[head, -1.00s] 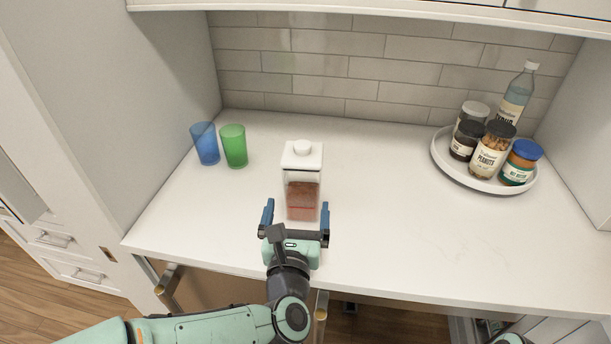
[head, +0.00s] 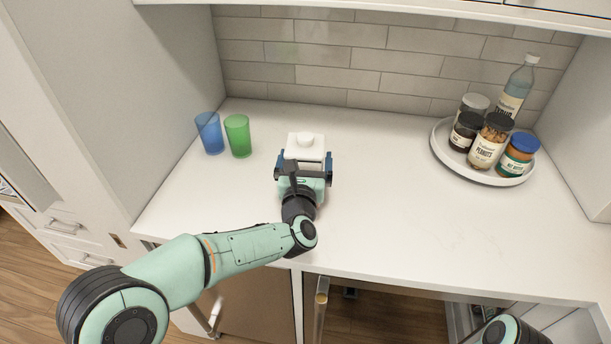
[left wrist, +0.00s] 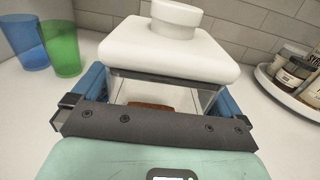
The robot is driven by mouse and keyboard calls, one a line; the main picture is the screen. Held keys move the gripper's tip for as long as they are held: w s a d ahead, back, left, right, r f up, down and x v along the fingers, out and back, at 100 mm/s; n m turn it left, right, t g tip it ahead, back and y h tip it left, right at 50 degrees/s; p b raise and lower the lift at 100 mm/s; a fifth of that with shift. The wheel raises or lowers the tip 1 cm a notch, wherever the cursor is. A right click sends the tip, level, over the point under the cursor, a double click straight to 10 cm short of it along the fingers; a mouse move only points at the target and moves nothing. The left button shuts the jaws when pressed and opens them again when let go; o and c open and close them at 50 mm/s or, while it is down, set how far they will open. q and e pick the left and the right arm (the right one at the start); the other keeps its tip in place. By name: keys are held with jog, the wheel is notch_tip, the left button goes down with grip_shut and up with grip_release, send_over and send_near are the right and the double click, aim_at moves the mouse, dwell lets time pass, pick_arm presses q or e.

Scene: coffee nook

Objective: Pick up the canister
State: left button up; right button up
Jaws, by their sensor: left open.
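The canister (head: 305,146) stands upright on the counter, a clear container with a white square lid and round knob. In the head view only its lid shows; my left gripper hides the body. In the left wrist view its white lid (left wrist: 168,52) fills the upper middle, with clear walls and reddish-brown contents below. My left gripper (head: 305,163) is open, its blue fingers on either side of the canister's body, below the lid. Whether the fingers touch the walls cannot be told. The right gripper is out of view.
A blue glass (head: 209,133) and a green glass (head: 238,136) stand to the left on the white counter (head: 400,220). A round white tray (head: 441,150) at the right holds several jars and a bottle (head: 516,88). The counter between is clear.

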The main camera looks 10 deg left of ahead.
pick_arm(q)
jog(key=shift+w, duration=0.2)
jog(key=c, duration=1.5)
jog(key=shift+r, duration=0.15)
jog(key=shift+c, duration=0.9)
jog(key=shift+r, duration=0.1)
